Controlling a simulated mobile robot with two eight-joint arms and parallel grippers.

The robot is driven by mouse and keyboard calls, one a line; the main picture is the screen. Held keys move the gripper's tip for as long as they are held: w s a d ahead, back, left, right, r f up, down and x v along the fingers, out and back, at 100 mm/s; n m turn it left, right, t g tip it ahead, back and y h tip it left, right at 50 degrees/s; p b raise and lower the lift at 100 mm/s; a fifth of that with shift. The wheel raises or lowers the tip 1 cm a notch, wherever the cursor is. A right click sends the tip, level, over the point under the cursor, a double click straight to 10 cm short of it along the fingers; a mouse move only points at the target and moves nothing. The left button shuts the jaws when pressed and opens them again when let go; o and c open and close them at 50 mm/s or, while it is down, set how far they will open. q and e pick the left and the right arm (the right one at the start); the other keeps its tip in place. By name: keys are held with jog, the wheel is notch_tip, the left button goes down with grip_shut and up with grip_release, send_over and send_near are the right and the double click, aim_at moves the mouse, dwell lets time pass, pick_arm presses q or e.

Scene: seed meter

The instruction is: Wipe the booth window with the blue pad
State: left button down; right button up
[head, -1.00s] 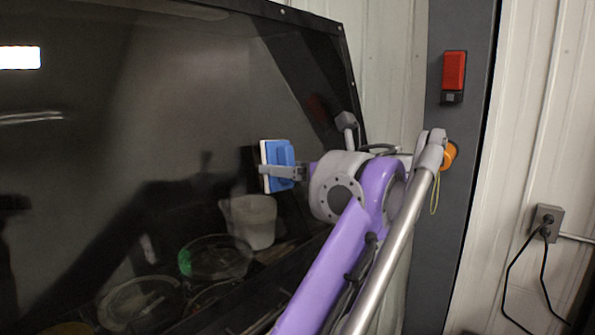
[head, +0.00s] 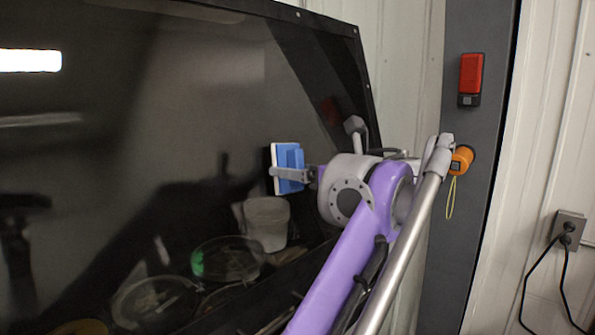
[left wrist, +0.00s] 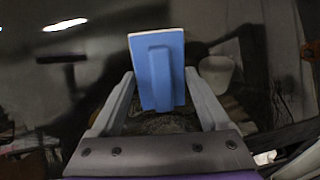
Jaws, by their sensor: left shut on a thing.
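The booth window (head: 150,120) is a large dark glossy pane in a black frame, filling the left of the head view. The blue pad (head: 291,160) has a blue back with a raised grip and a white face turned to the pane. My left gripper (head: 288,174) is shut on the pad's grip. In the left wrist view the pad (left wrist: 158,48) stands upright between the fingers. The pad is in front of the right part of the pane; I cannot tell whether its white face touches the glass. My right gripper is in neither view.
Behind or mirrored in the pane are a white bucket (head: 266,222) and round containers (head: 228,260). Right of the window stands a dark post (head: 455,230) with a red box (head: 471,74) and an orange tool (head: 461,160). A wall socket (head: 568,228) has cables.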

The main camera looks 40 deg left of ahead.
pick_arm(q)
jog(key=shift+a+f, duration=0.15)
jog(key=shift+a, duration=0.45)
jog(key=shift+w, duration=0.1)
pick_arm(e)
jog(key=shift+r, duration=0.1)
pick_arm(q)
jog(key=shift+w+p, duration=0.35)
jog(key=shift+w, duration=0.15)
jog(key=shift+w+f+p, duration=0.1)
jog(key=shift+w+p, duration=0.3)
jog(key=shift+w, duration=0.15)
jog(key=shift+s, duration=1.15)
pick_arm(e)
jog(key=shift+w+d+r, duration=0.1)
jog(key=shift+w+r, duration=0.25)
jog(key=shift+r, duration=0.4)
